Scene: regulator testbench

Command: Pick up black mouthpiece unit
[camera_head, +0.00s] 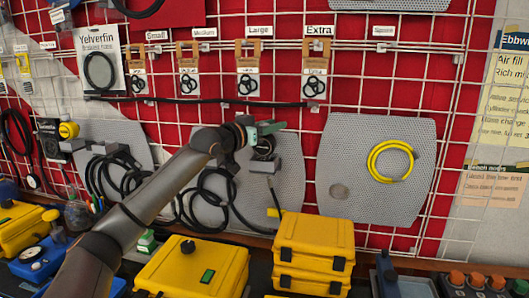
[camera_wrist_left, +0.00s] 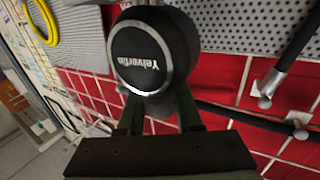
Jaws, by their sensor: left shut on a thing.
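The black mouthpiece unit (camera_wrist_left: 152,52) has a round face with a silver rim and the word "Yelverfin", upside down in the left wrist view. In the head view the black mouthpiece unit (camera_head: 264,148) is in front of the middle grey perforated panel, just above a grey bracket (camera_head: 263,166). My left gripper (camera_head: 257,134) reaches it from the left. In the left wrist view the two fingers of my left gripper (camera_wrist_left: 158,112) are shut on the unit behind its round face. The exact contact is partly hidden by the face. My right gripper is not in view.
Black hoses (camera_head: 207,190) hang on the panels beside and below my arm. A yellow hose coil (camera_head: 390,160) hangs on the right panel. Small bagged rings (camera_head: 247,83) hang above. Yellow cases (camera_head: 312,245) stand below on the bench.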

